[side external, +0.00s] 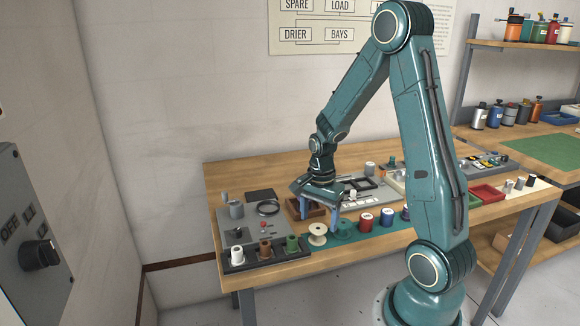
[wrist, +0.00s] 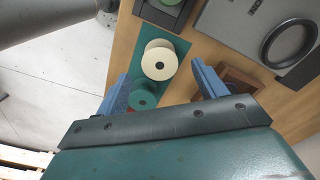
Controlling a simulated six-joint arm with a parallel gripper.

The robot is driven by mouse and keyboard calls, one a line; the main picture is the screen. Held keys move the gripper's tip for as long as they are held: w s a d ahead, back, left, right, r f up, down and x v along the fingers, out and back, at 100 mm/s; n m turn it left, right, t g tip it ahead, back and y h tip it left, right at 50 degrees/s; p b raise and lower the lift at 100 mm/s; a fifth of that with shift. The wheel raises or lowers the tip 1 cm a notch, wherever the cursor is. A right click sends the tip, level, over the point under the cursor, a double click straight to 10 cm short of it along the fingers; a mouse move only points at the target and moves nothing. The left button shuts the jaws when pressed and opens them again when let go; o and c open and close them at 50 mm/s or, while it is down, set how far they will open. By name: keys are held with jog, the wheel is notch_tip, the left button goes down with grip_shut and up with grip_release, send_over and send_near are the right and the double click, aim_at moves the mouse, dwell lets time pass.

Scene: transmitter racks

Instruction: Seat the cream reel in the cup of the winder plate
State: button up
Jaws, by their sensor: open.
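The cream reel (side external: 317,234) stands upright on the teal mat at the table's front edge. In the wrist view the cream reel (wrist: 159,60) shows between and just beyond the fingertips. My gripper (side external: 319,212) is open and empty, its blue fingers pointing down close to the reel; it also shows in the wrist view (wrist: 162,82). I cannot tell which part is the cup.
A green reel (side external: 344,230) stands close beside the cream one, then red (side external: 366,222) and blue (side external: 387,217) reels. A dark rack (side external: 250,258) holds white, brown and green spools at front left. A brown wooden box (side external: 293,207) sits behind the gripper.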

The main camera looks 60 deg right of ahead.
aim_at(318, 228)
jog(key=shift+f, duration=2.45)
jog(key=c, duration=1.1)
jog(key=shift+r, duration=0.1)
notch_tip(318, 228, up, 20)
jog(key=shift+f, duration=0.1)
